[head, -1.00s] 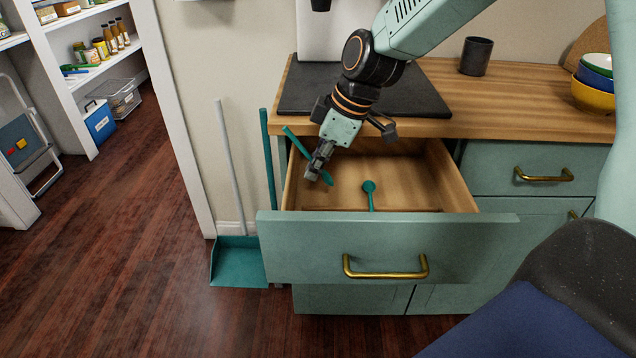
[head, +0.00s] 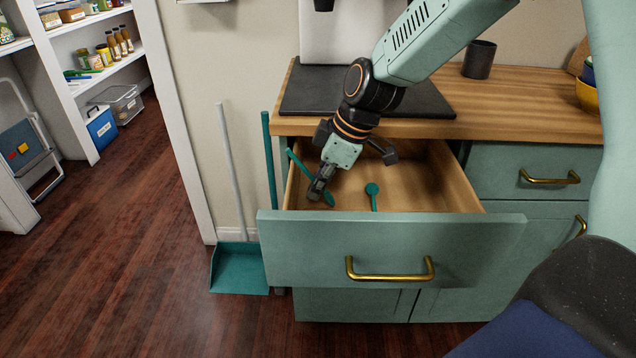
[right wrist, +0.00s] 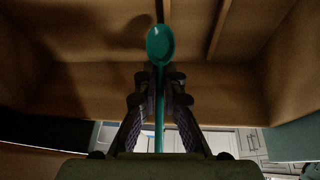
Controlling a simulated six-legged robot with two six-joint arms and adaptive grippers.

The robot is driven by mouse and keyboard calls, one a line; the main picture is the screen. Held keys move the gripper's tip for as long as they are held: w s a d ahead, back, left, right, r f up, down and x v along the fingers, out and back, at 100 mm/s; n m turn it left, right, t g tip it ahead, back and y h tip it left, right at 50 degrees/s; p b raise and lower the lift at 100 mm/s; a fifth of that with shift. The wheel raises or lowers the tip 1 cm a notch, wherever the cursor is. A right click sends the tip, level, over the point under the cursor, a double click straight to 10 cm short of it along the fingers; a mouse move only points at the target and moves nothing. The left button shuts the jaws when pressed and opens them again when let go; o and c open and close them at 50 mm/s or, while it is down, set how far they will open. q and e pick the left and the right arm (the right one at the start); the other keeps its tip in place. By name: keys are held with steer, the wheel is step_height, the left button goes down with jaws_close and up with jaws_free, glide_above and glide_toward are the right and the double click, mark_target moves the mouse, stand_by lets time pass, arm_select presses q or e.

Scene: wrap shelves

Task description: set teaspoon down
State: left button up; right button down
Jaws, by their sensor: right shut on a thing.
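My right gripper (head: 318,192) is shut on a teal teaspoon and reaches down into the left part of an open drawer (head: 390,238). The teaspoon (head: 298,163) slants across the fingers, partly hidden by them. In the right wrist view, the teaspoon's bowl (right wrist: 160,45) sticks out beyond the fingertips, and its handle runs back between the fingers (right wrist: 158,95). The drawer's wooden inside lies behind it. I cannot tell whether the teaspoon touches the drawer floor. A second teal spoon (head: 372,189) lies in the drawer to the right. My left gripper is not in view.
The drawer's right part (head: 425,190) looks bare. The wooden counter (head: 520,110) with a dark mat (head: 425,98) and a dark cup (head: 478,57) lies above the drawer. A teal dustpan (head: 239,268) and upright handles stand left of the cabinet.

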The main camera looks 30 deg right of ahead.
steer(key=c, duration=1.5)
jaws_free()
steer(key=shift+o, duration=0.2)
steer(key=shift+r, duration=0.1)
steer(key=shift+r, duration=0.25)
steer(key=p+v, duration=0.6)
steer(key=v, duration=0.6)
steer(key=shift+r, duration=0.3)
